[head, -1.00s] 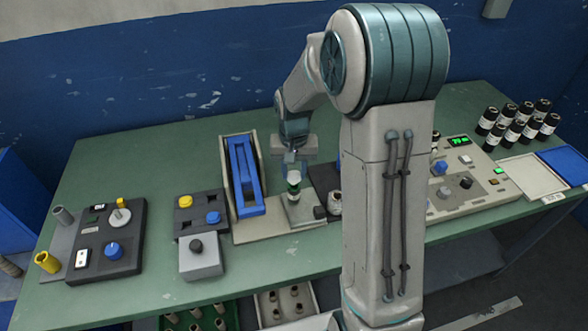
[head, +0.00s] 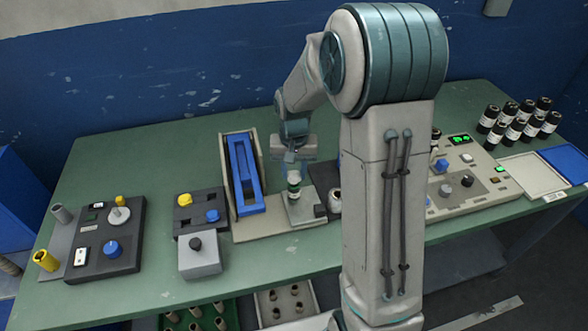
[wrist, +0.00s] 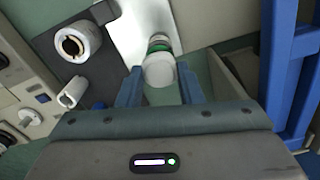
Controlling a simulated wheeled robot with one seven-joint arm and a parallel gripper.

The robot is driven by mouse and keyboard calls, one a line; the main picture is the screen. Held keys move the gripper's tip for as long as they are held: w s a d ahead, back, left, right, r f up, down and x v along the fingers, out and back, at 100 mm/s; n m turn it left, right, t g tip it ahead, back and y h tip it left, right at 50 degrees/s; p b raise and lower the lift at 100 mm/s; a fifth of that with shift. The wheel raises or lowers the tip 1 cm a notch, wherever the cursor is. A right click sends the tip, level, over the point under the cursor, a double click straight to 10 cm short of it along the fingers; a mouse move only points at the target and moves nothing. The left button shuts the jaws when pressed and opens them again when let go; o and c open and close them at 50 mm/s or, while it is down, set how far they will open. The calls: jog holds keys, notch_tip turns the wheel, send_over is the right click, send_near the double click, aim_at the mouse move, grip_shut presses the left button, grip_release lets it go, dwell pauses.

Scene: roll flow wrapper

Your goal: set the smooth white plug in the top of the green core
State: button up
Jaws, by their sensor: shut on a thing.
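The smooth white plug (wrist: 160,73) sits between the two blue fingers of my gripper (wrist: 160,88), which is shut on it. In the head view my gripper (head: 293,168) points down at the plug, over the metal plate. The green core (wrist: 158,42) stands upright just beyond the plug in the wrist view, partly hidden by it. In the head view the core (head: 293,191) is a small green band with white parts below the fingers. The plug is at the core's top; I cannot tell whether it is seated.
The core stands on a metal plate (head: 305,210) beside a tilted blue chute (head: 246,180). A white ring-shaped part (wrist: 75,43) lies close by on a dark block. A control panel (head: 468,186) is at right; knob boxes (head: 199,256) are at left. Black bottles (head: 515,130) stand far right.

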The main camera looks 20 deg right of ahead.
jog(key=shift+f, duration=0.3)
dwell(0.4)
jog(key=shift+f+b, duration=0.3)
jog(key=shift+b, duration=0.2)
jog(key=shift+f, duration=0.15)
dwell(0.4)
jog(key=o, duration=1.5)
jog(key=shift+r+p, duration=2.7)
jog(key=shift+r, duration=1.35)
